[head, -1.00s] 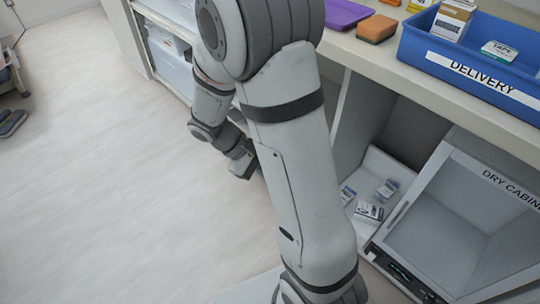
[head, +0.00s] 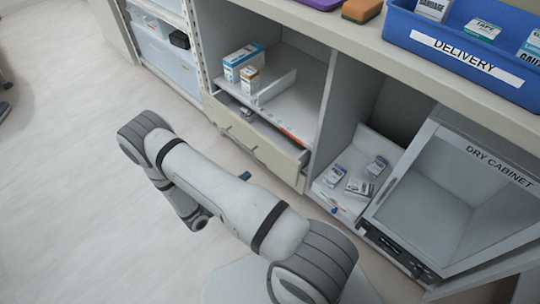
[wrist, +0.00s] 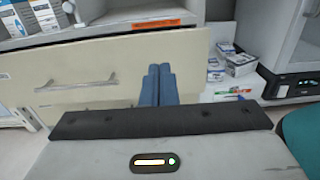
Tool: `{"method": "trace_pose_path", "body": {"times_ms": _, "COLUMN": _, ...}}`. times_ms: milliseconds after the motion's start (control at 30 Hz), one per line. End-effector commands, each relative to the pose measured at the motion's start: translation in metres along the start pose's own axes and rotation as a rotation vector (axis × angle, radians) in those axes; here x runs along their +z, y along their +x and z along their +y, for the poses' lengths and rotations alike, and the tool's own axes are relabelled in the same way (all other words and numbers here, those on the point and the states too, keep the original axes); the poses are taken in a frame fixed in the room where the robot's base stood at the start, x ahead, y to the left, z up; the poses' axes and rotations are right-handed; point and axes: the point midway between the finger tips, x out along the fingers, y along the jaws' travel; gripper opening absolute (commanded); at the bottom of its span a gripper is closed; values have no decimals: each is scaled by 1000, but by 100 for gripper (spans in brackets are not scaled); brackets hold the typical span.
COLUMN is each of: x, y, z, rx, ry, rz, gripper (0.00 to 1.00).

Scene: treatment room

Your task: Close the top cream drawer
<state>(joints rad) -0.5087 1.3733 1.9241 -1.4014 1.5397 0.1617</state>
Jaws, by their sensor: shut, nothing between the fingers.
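The top cream drawer (head: 270,153) stands partly open below a shelf in the head view, with a gap showing behind its front. Its cream front (wrist: 125,62) also fills much of the wrist view, with a bar handle (wrist: 75,83) on the left part. My gripper (wrist: 158,88) is shut and empty, its blue fingers side by side in front of the right part of the drawer front. In the head view only the blue tip of my gripper (head: 245,176) shows, near the drawer front. I cannot tell whether the fingers touch it.
Boxes (head: 243,62) stand on the shelf above the drawer. To the right are an open bay with small packs (head: 358,187) and the dry cabinet (head: 430,205). A blue delivery bin (head: 465,50) sits on the counter. The floor (head: 60,180) at left is clear.

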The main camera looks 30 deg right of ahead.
Motion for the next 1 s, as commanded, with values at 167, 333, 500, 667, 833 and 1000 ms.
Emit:
{"method": "trace_pose_path", "body": {"times_ms": 167, "x": -5, "y": 10, "z": 0, "rx": 14, "ry": -9, "rz": -6, "gripper": 0}}
{"method": "trace_pose_path", "body": {"times_ms": 333, "x": -6, "y": 39, "z": 0, "rx": 9, "ry": -8, "rz": -5, "gripper": 0}}
{"method": "trace_pose_path", "body": {"times_ms": 500, "x": -6, "y": 74, "z": 0, "rx": 8, "ry": -8, "rz": -5, "gripper": 0}}
{"method": "trace_pose_path", "body": {"times_ms": 667, "x": -5, "y": 104, "z": 0, "rx": 8, "ry": -7, "rz": -5, "gripper": 0}}
{"method": "trace_pose_path", "body": {"times_ms": 833, "x": -5, "y": 127, "z": 1, "rx": 9, "ry": -7, "rz": -5, "gripper": 0}}
{"method": "trace_pose_path", "body": {"times_ms": 1000, "x": -4, "y": 138, "z": 1, "rx": 11, "ry": -8, "rz": -5, "gripper": 0}}
